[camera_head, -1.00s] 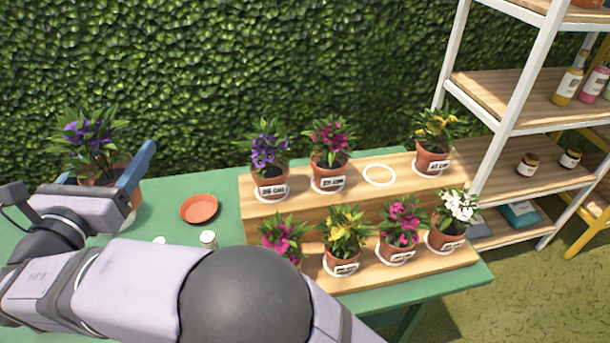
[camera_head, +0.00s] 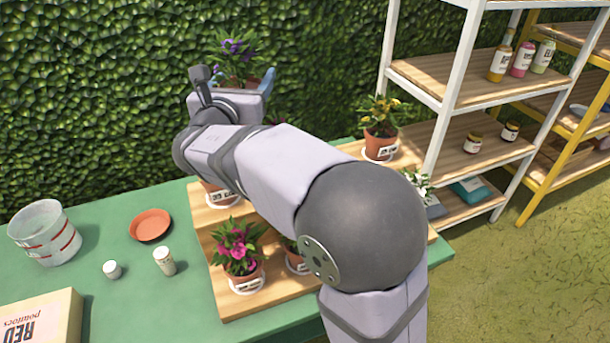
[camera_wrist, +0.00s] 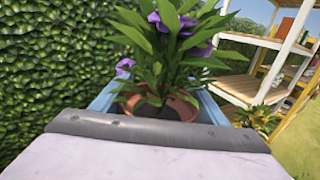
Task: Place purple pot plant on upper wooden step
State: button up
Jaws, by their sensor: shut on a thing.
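My gripper (camera_head: 250,84) is shut on the purple pot plant (camera_head: 236,58), which it holds upright in the air above the back of the stepped wooden stand. In the wrist view the purple plant (camera_wrist: 172,45) rises from its terracotta pot between the blue fingers. The wooden stand's upper step (camera_head: 405,160) is mostly hidden behind my arm. A yellow-flowered pot (camera_head: 380,130) stands in a white ring at its right end. A magenta-flowered pot (camera_head: 240,255) stands on the lower step (camera_head: 225,300). The empty ring on the upper step is hidden.
The green table (camera_head: 120,215) holds a white bucket (camera_head: 45,235), a terracotta saucer (camera_head: 150,225), two small containers (camera_head: 164,261) and a potato box (camera_head: 40,325). White-framed shelves (camera_head: 460,85) stand close to the right of the stand. A hedge (camera_head: 100,90) is behind.

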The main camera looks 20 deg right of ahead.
jog(key=s+d+f+m+g+h+b, duration=0.1)
jog(key=s+d, duration=0.2)
jog(key=d, duration=0.7)
jog(key=s+d+f+m+g+h, duration=0.1)
jog(key=s+d+h, duration=0.15)
jog(key=d, duration=0.85)
jog(key=shift+y, duration=0.45)
jog(key=shift+s+a+f, duration=0.1)
jog(key=shift+a+f, duration=0.05)
jog(key=shift+f, duration=3.6)
jog(key=shift+s+a+f, duration=0.1)
jog(key=shift+a+f, duration=0.05)
jog(key=shift+f, duration=3.6)
jog(key=shift+w+f+b, duration=0.1)
jog(key=shift+f+b, duration=0.1)
jog(key=shift+b, duration=0.3)
jog(key=o, duration=1.4)
